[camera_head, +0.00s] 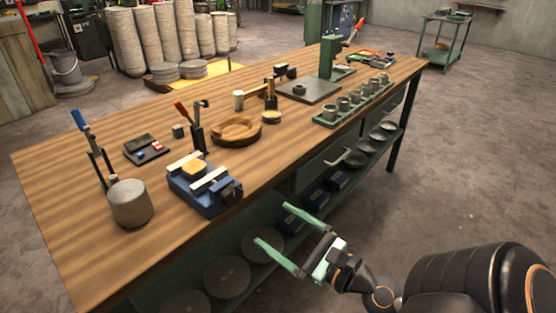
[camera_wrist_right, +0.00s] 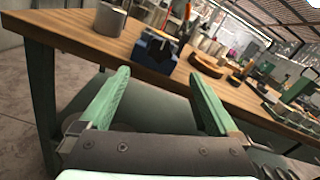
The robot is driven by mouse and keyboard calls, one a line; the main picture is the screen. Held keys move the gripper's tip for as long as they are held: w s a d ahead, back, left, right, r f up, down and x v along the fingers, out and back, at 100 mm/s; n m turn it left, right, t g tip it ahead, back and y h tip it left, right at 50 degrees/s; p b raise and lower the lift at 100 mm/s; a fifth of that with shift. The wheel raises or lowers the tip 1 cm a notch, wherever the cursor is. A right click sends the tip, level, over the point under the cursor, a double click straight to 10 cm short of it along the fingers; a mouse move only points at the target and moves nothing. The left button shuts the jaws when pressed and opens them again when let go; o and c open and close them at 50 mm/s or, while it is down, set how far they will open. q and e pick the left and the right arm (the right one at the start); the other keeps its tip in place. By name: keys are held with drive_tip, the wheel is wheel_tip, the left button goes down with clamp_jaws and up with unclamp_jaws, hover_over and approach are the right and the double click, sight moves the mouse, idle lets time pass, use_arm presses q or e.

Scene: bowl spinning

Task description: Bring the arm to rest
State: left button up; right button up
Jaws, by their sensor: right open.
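My right gripper (camera_head: 272,232) is in front of the workbench's near edge, low on the right of the head view. Its two green fingers are spread apart with nothing between them. In the right wrist view the open fingers (camera_wrist_right: 160,92) point toward the bench, and the gap between them is empty. My right arm comes in from the lower right corner of the head view. My left gripper does not show in either view.
The wooden workbench (camera_head: 80,258) holds a grey cylinder (camera_head: 130,204), a blue vise (camera_head: 205,185), a wooden bowl (camera_head: 236,131) and a rack of metal cups (camera_head: 325,117). Its lower shelf holds round discs (camera_head: 227,277). The floor (camera_head: 470,160) at right is clear.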

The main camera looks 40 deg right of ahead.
wheel_tip(320, 180, down, 12)
drive_tip(key=s+m+g+h+p, duration=0.25)
drive_tip(key=m+g+p, duration=0.25)
drive_tip(key=m, duration=1.8)
drive_tip(key=s+a+f+m+g+y+p, duration=0.1)
drive_tip(key=a+f+m+g, duration=0.1)
drive_tip(key=a+f+m, duration=0.2)
drive_tip(key=s+a+f+m+g+y+p, duration=0.1)
drive_tip(key=a+f+m, duration=0.3)
drive_tip(key=a+m, duration=0.5)
drive_tip(key=m+y+p, duration=0.1)
drive_tip(key=m, duration=0.1)
drive_tip(key=shift+s+a+f+m+g, duration=0.3)
drive_tip(key=shift+s+a+g, duration=0.05)
drive_tip(key=shift+s+g, duration=0.05)
